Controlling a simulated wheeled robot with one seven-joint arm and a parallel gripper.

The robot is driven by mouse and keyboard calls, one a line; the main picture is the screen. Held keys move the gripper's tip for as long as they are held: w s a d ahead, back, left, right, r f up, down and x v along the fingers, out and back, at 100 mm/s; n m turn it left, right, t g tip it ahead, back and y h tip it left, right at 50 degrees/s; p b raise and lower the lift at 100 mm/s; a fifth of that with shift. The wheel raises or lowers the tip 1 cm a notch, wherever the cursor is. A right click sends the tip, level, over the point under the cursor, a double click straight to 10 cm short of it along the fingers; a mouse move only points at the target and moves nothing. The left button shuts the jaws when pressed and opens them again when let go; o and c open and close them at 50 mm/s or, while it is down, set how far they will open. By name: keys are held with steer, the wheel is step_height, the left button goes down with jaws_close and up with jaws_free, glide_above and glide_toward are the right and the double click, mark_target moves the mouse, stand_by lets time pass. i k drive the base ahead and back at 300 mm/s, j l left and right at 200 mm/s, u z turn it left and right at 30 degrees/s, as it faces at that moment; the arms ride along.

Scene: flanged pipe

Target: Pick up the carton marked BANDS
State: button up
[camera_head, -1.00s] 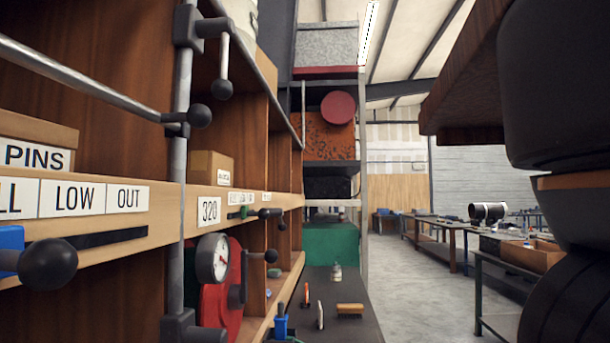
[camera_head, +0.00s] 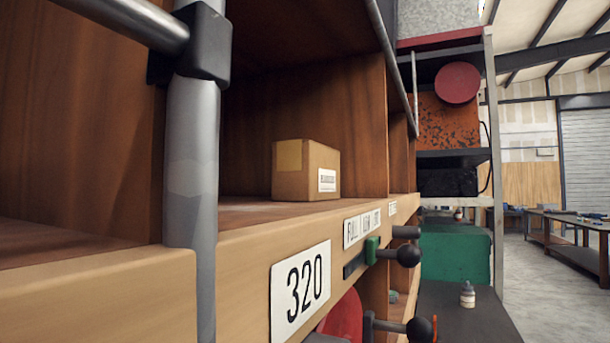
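A small brown cardboard carton (camera_head: 306,170) stands upright on the wooden shelf, in the bay beyond the grey upright pipe. It has a lighter tape patch on one face and a small white label on the other. The print on the label is too small to read, so I cannot tell whether it says BANDS. My gripper is not in view.
The grey upright pipe (camera_head: 192,150) stands in front of the shelf (camera_head: 250,208), left of the carton. Levers with black ball knobs (camera_head: 409,256) stick out below the shelf edge, beside a 320 plate (camera_head: 300,290). Open floor (camera_head: 545,290) lies at right.

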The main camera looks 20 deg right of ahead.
mark_target(306, 170)
steer(key=k, duration=0.15)
steer(key=i+l, duration=0.2)
steer(key=l, duration=0.15)
steer(key=i+l, duration=0.15)
steer(key=l, duration=0.15)
steer(key=i+l, duration=0.2)
steer(key=l, duration=0.15)
steer(key=i+l, duration=0.15)
steer(key=l, duration=0.2)
steer(key=i+l, duration=0.2)
steer(key=l+u, duration=0.15)
steer(key=u, duration=0.35)
steer(key=i+l+u, duration=0.1)
steer(key=l+u, duration=0.15)
steer(key=u, duration=0.2)
steer(key=l+u, duration=0.15)
steer(key=u, duration=0.35)
